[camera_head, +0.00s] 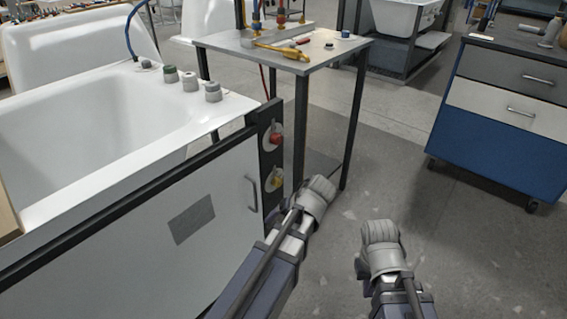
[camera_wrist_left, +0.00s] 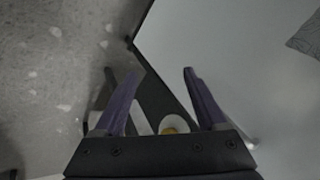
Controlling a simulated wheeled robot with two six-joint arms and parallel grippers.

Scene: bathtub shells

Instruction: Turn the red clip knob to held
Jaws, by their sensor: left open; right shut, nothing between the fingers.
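The red clip knob (camera_head: 276,138) sits on a pale round plate on the dark post at the tub's right corner in the head view. A yellow knob (camera_head: 277,180) is below it on the same post. In the left wrist view, my left gripper (camera_wrist_left: 160,78) is open and empty, with the yellow knob (camera_wrist_left: 169,130) partly hidden behind its base. The red knob cannot be made out there. In the head view, my left arm's end is right of and below the knobs. My right gripper (camera_head: 380,235) is shut and empty over the floor, its fingertips not clear.
The white tub (camera_head: 90,130) with its pale side panel (camera_head: 130,245) and handle (camera_head: 251,194) fills the left. A small grey table (camera_head: 320,62) stands just behind the post. A blue drawer cabinet (camera_head: 500,148) is at right. Floor between is clear.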

